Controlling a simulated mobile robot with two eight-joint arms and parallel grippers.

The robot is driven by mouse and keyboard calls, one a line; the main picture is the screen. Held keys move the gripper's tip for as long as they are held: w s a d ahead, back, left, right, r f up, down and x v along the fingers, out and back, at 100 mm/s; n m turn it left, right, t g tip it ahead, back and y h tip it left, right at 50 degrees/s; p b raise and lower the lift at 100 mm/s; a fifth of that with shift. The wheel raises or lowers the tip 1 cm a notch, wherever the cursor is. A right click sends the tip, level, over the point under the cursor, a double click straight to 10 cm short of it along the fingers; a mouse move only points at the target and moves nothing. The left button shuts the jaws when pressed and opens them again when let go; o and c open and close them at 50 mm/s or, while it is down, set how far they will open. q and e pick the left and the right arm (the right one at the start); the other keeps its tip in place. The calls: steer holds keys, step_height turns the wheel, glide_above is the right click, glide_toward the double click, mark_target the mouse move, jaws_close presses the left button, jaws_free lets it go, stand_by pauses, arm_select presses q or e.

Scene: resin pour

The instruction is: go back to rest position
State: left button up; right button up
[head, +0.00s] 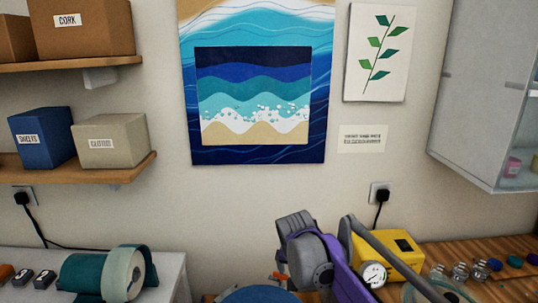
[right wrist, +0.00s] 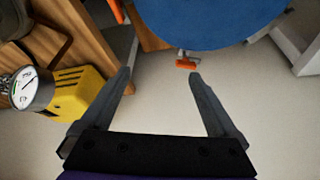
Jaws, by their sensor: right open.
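My right gripper (right wrist: 158,82) is open and empty in the right wrist view. Its two dark fingers stand wide apart over pale floor or wall, touching nothing. A blue round surface (right wrist: 210,16) lies beyond the fingertips, with a small orange-handled part (right wrist: 186,64) below its edge. In the head view my purple and grey right arm rises at the bottom centre, in front of the yellow box; its fingers cannot be made out there. My left gripper and arm are not in view.
A yellow box (head: 402,255) with a round gauge (head: 374,274) stands close beside my right arm. A wooden bench (head: 510,285) with small jars is at right. A teal roll (head: 118,274) lies on the white counter at left. Shelves and a cabinet (head: 485,100) flank the wall.

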steer(key=s+d+f+n, duration=0.1)
steer(key=s+d+f, duration=0.2)
steer(key=s, duration=0.7)
steer(key=s+d+f+n+t, duration=0.1)
steer(key=s+d+f, duration=0.2)
steer(key=s, duration=0.7)
steer(key=s+d+f+n+y, duration=0.1)
steer(key=s+d+f, duration=0.3)
steer(key=s, duration=0.6)
steer(key=shift+s+f, duration=0.25)
steer(key=shift+f, duration=0.4)
steer(key=shift+c, duration=0.2)
